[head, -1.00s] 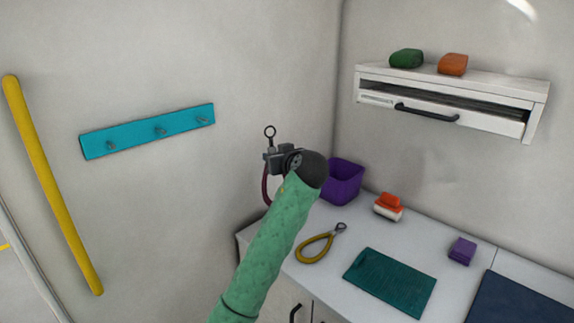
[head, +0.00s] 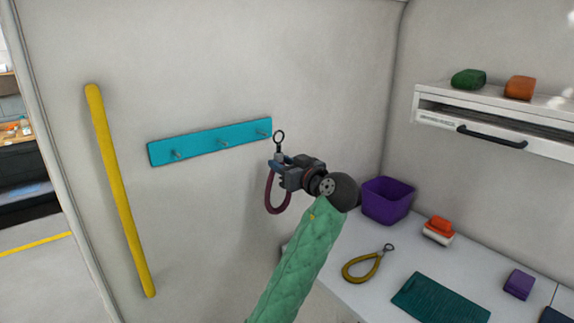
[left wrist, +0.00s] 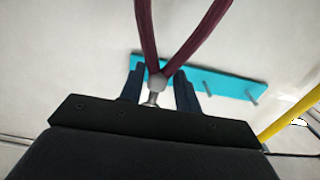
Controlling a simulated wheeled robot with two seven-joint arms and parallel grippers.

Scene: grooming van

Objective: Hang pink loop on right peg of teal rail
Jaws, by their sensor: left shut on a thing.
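The teal rail (head: 200,143) is on the wall with three pegs; its right peg (head: 262,134) is just left of my left gripper in the head view. My left gripper (head: 279,163) is shut on the pink loop (head: 277,202), a dark pink strap with a metal ring (head: 279,137) standing above the jaws and the strap hanging below. In the left wrist view the strap (left wrist: 182,45) runs from the fingers (left wrist: 158,88), with the rail (left wrist: 215,82) behind. The ring appears apart from the peg. My right gripper is out of view.
A yellow pole (head: 122,195) is on the wall left of the rail. A counter at right holds a purple bin (head: 386,203), a yellow loop (head: 362,268), a red-and-white brush (head: 439,230), a teal mat (head: 440,298) and a purple block (head: 518,283). A shelf (head: 490,115) is above.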

